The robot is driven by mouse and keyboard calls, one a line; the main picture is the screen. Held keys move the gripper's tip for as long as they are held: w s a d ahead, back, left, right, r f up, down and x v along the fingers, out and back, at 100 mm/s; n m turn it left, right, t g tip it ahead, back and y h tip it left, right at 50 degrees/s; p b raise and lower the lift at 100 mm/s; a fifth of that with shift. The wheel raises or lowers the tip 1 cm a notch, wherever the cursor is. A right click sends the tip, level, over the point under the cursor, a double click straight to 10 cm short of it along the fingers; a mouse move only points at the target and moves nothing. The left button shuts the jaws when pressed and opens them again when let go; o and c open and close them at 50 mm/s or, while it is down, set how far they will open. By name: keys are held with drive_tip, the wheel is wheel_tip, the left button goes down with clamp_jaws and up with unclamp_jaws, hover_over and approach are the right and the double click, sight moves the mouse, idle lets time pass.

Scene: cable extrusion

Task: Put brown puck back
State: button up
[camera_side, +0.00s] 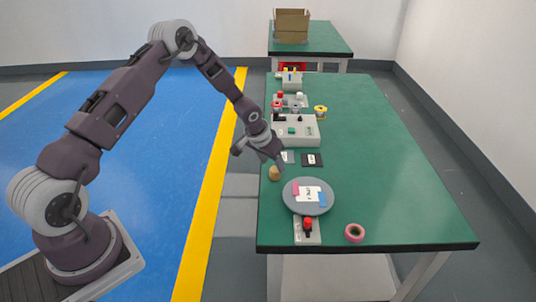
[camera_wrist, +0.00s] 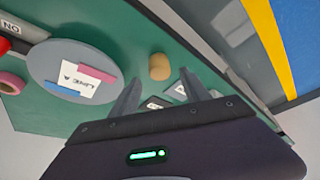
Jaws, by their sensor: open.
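The brown puck (camera_side: 275,173), a small tan cylinder, stands on the green table near its left edge in the side view. In the wrist view the brown puck (camera_wrist: 160,66) shows ahead of the space between my two fingertips, apart from them. My gripper (camera_side: 263,158) is tilted down just above and behind the puck in the side view. In the wrist view my gripper (camera_wrist: 158,88) has its fingers spread, with nothing between them. The round grey plate (camera_side: 293,204) lies beside the puck, with a white label and pink and blue pieces on it.
A red-knobbed switch box (camera_side: 307,231) and a pink tape ring (camera_side: 354,232) are near the front edge. Dark and pale small plates (camera_side: 312,160) and a control box (camera_side: 304,133) lie behind the puck. The table's right side (camera_side: 390,170) is clear.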

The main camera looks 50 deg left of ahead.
drive_tip(key=s+d+r+y, duration=0.1)
drive_tip(key=s+d+r, duration=0.1)
drive_tip(key=s+r, duration=0.55)
drive_tip(key=s+d+r, duration=0.2)
drive_tip(key=s+r, duration=0.2)
drive_tip(key=r, duration=0.7)
drive_tip(key=s+d+r+y, duration=0.1)
drive_tip(key=s+d+r, duration=0.1)
drive_tip(key=s+r, duration=0.55)
drive_tip(key=s+d+r+h, duration=0.1)
drive_tip(key=s+d+r, duration=0.1)
drive_tip(key=s, duration=0.7)
drive_tip(key=s+d+r+m+t+h, duration=0.1)
drive_tip(key=s+d+r, duration=0.2)
drive_tip(key=s, duration=0.7)
drive_tip(key=shift+d+r, duration=0.2)
drive_tip(key=shift+d, duration=0.2)
